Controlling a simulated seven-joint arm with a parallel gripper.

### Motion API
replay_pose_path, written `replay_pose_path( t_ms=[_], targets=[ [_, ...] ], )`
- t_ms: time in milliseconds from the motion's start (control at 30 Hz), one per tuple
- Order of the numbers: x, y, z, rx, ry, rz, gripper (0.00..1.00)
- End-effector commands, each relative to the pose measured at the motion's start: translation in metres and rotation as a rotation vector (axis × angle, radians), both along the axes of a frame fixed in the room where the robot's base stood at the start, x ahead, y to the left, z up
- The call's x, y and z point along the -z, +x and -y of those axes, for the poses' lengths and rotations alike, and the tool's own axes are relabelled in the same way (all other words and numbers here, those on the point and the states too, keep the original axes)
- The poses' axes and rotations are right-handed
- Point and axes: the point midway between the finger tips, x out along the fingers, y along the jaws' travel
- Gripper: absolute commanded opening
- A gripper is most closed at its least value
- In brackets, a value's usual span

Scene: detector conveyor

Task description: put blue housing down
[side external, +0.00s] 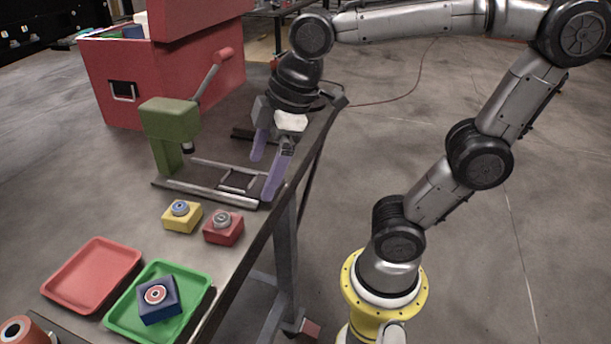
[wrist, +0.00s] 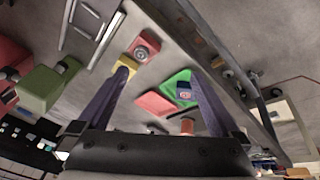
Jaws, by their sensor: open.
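The blue housing (side external: 159,300), a dark blue block with a red and white round part on top, sits in the green tray (side external: 196,269) at the near end of the table. In the wrist view the blue housing (wrist: 183,91) lies on the green tray (wrist: 186,76), far beyond the fingers. My gripper (side external: 263,172) is open and empty, above the table's right edge beside the green press. Its two purple fingers also show in the wrist view (wrist: 160,85), spread apart with nothing between them.
A red tray (side external: 92,275) lies left of the green one. A yellow block (side external: 182,217) and a red block (side external: 223,229) stand between the trays and the green press (side external: 170,130). A metal rail frame (side external: 205,193) lies at the press. A red toolbox (side external: 110,90) stands behind.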

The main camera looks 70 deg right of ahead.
Motion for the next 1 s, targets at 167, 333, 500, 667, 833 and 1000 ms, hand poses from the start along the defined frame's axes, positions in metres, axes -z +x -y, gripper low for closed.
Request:
replay_pose_path(
  t_ms=[167, 333, 500, 667, 833, 1000],
  targets=[
    [0.020, -0.043, 0.026, 0.418, 0.143, 0.082, 1.00],
    [0.032, -0.059, 0.033, 0.594, 0.213, 0.115, 1.00],
    [0.033, -0.060, 0.034, 0.617, 0.223, 0.116, 1.00],
    [0.033, -0.060, 0.034, 0.614, 0.221, 0.116, 1.00],
    [0.033, -0.060, 0.034, 0.613, 0.221, 0.115, 1.00],
    [0.033, -0.060, 0.034, 0.613, 0.221, 0.115, 1.00]
  ],
)
